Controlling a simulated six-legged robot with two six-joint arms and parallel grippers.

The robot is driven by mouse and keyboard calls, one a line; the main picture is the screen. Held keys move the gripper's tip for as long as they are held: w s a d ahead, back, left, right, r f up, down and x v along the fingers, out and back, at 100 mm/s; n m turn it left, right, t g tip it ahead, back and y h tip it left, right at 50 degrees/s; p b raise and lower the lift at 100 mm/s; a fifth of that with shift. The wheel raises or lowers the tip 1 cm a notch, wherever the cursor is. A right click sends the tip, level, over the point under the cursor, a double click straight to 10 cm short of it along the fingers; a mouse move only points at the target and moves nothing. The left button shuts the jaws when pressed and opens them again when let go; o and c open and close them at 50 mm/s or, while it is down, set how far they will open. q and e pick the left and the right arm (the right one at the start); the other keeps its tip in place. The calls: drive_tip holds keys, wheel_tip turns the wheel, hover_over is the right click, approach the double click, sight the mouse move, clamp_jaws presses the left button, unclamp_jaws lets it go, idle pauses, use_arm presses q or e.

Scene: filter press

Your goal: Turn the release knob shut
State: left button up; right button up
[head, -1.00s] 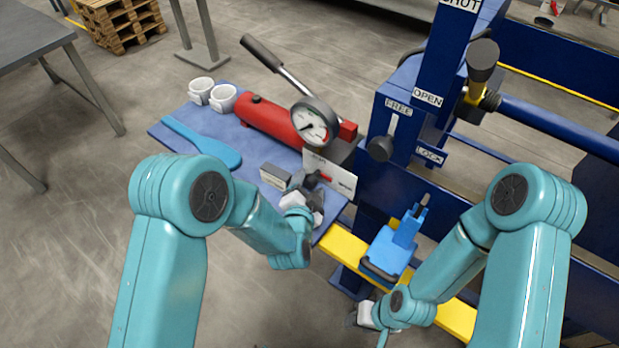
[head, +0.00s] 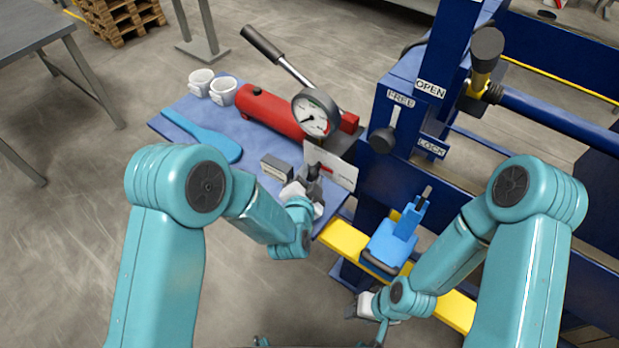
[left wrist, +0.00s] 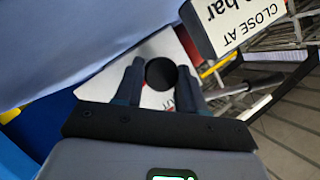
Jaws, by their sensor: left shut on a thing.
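The release knob (left wrist: 161,73) is a round black knob, seen end-on in the left wrist view. It lies between the two dark fingers of my left gripper (left wrist: 160,77), which are shut on it. In the head view my left gripper (head: 314,174) is at the front of the red hand pump (head: 270,112), by a white card with a red mark (head: 343,172). The gripper hides the knob there. My right gripper (head: 361,304) is low by the yellow bar, largely hidden by its own arm, and its fingers are too small to read.
A pressure gauge (head: 315,112) stands on the pump. The blue bench top (head: 205,153) holds two white cups, a blue paddle-shaped tool (head: 203,135) and a small grey labelled block (head: 277,168). The blue press frame (head: 395,110) with levers stands right. A yellow bar (head: 343,240) crosses below.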

use_arm(q)
drive_tip(key=n+g+h+b, duration=0.1)
drive_tip(key=n+g+b, duration=0.1)
drive_tip(key=n+b, duration=0.1)
drive_tip(key=shift+w+a+h+b, duration=0.15)
drive_tip(key=shift+h+b, duration=0.25)
drive_tip(key=shift+b, duration=0.2)
drive_tip(key=shift+r+n+g+h+b, duration=0.15)
drive_tip(key=shift+n+g+h+b, duration=0.2)
drive_tip(key=shift+n+b, duration=0.2)
drive_tip(key=o, duration=1)
drive_tip(key=shift+o, duration=0.2)
drive_tip(key=b+v, duration=0.2)
drive_tip(key=v, duration=1.4)
drive_tip(key=shift+r, duration=0.3)
